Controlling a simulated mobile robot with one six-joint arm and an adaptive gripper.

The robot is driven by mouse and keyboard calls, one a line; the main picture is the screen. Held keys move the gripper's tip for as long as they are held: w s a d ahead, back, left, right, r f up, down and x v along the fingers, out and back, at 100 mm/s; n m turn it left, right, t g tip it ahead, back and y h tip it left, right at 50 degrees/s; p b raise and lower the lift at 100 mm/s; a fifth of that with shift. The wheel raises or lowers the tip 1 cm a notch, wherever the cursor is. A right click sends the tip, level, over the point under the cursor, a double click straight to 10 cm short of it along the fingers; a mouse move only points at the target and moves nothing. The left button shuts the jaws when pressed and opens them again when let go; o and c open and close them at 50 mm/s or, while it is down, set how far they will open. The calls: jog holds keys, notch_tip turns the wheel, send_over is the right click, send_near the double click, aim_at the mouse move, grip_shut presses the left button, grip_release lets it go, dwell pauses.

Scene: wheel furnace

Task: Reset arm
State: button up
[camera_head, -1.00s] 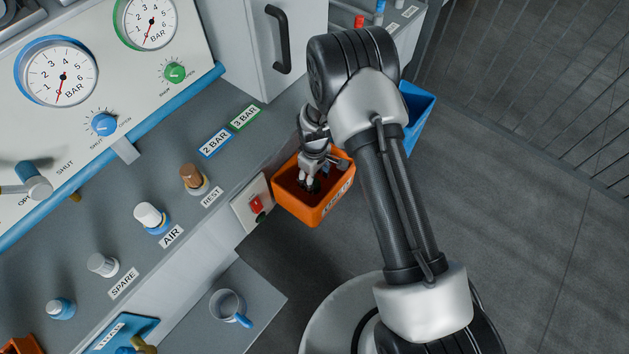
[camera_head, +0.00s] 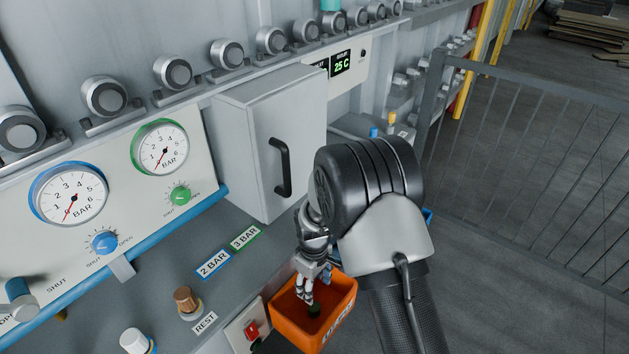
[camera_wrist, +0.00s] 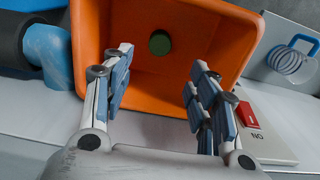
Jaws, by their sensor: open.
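My gripper (camera_head: 312,287) is over the orange bin (camera_head: 346,302) in the head view, pointing down into it. In the wrist view my gripper (camera_wrist: 158,78) has its two fingers wide apart with nothing between them. The orange bin (camera_wrist: 90,45) fills the upper middle of that view. A small dark green round piece (camera_wrist: 159,42) lies inside the bin, beyond the fingertips and apart from them. It also shows in the head view (camera_head: 314,310) below the fingers. My arm hides part of the area right of the bin.
A red switch (camera_head: 251,330) on a plate stands beside the bin; it also shows in the wrist view (camera_wrist: 247,114). A cabinet (camera_head: 262,130) with a black handle stands behind. A brown-topped peg (camera_head: 187,302) stands at the REST label. Open floor and a railing lie right.

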jog(key=s+d+r+m+t, duration=0.1)
jog(key=s+d+r+m, duration=0.15)
jog(key=r, duration=0.55)
jog(key=s+d+r+m, duration=0.1)
jog(key=s+d+r, duration=0.15)
jog(key=r, duration=0.55)
jog(key=s+d+r+m+t, duration=0.1)
jog(key=d+r, duration=0.2)
jog(key=r, duration=0.5)
jog(key=s+d+r+m+t, duration=0.1)
jog(key=s+d+r+m, duration=0.2)
jog(key=s, duration=0.7)
jog(key=s+d+r+m+t, duration=0.1)
jog(key=s+d+r+m, duration=0.2)
jog(key=s+r, duration=0.3)
jog(key=s, duration=0.3)
jog(key=shift+s+d+t, duration=0.2)
jog(key=shift+s+t, duration=0.1)
jog(key=shift+s, duration=0.1)
jog(key=shift+c, duration=0.5)
